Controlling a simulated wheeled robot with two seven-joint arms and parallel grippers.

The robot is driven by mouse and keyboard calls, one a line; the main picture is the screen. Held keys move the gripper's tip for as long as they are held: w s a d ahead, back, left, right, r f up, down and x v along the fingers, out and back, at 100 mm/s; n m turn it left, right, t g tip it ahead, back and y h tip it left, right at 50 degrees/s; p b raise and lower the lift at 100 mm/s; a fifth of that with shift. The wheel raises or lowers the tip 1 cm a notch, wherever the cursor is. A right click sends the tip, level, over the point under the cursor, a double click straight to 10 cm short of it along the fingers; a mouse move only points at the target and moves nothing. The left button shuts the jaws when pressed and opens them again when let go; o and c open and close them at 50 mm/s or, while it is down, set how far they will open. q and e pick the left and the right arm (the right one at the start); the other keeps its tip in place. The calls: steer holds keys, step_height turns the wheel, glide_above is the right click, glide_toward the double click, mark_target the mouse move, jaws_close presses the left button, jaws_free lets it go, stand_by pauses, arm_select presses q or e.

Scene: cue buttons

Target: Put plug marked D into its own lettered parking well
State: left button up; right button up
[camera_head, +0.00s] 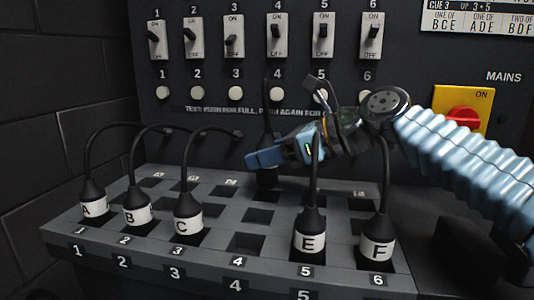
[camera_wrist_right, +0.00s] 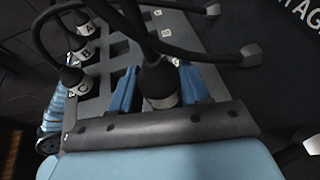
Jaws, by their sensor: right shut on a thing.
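My right gripper (camera_head: 262,160) is shut on a dark plug (camera_head: 267,180) over the rear row of wells, near the fourth column. In the right wrist view the plug (camera_wrist_right: 158,82) sits upright between the two blue fingers (camera_wrist_right: 156,92), its cable rising toward the camera. Its letter cannot be read, but the other plugs show A, B, C, E and F. The plug's lower end is at a rear well; I cannot tell if it is inside. The gripper hides the well letter there. My left gripper is not in view.
Plugs A (camera_head: 93,205), B (camera_head: 136,210), C (camera_head: 187,218), E (camera_head: 310,238) and F (camera_head: 377,243) stand in the front row of the grey block (camera_head: 215,240). Front well 4 (camera_head: 245,244) is empty. Behind rises a panel of switches (camera_head: 277,40) and buttons. A red mains knob (camera_head: 464,120) is at the right.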

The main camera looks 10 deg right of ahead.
mark_target(277, 176)
steer(key=shift+p, duration=0.45)
stand_by(0.4)
steer(key=shift+f, duration=0.2)
steer(key=shift+f+b, duration=1.5)
steer(key=shift+f, duration=0.5)
steer(key=shift+f, duration=0.15)
steer(key=o, duration=1.2)
